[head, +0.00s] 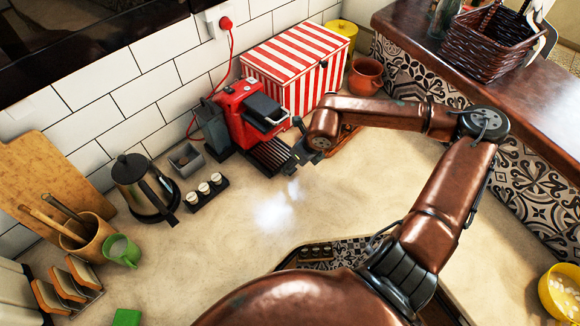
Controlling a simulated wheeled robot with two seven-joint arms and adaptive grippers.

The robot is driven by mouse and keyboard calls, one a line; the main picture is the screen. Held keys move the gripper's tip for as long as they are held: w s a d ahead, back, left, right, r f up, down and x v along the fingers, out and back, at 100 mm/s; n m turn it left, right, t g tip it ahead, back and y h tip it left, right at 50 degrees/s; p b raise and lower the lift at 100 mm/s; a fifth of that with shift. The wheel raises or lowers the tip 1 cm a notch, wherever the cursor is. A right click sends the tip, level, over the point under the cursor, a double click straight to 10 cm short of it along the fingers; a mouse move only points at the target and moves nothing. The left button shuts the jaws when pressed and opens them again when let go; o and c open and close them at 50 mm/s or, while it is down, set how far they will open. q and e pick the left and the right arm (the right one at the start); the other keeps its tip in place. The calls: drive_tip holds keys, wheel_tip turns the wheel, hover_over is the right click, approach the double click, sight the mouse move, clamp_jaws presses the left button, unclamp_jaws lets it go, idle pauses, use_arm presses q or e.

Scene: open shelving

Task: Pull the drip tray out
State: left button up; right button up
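A red coffee machine (243,112) stands on the worktop against the tiled wall in the head view. Its dark slatted drip tray (268,156) sits low at its front, facing the open counter. My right gripper (293,163) is at the front right corner of the drip tray, very close to it. I cannot tell whether it touches the tray, and its fingers are too small and dark to show whether they are open or shut. My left gripper is not in view.
A red-striped box (297,68) and a terracotta pot (366,76) stand behind my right forearm. A rack of small cups (206,192) and a kettle (146,188) stand left of the machine. Worktop (265,222) in front of the tray is clear.

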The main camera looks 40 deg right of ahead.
drive_tip(key=shift+x, duration=1.25)
drive_tip(key=shift+a, duration=0.1)
drive_tip(key=shift+c, duration=0.4)
clamp_jaws()
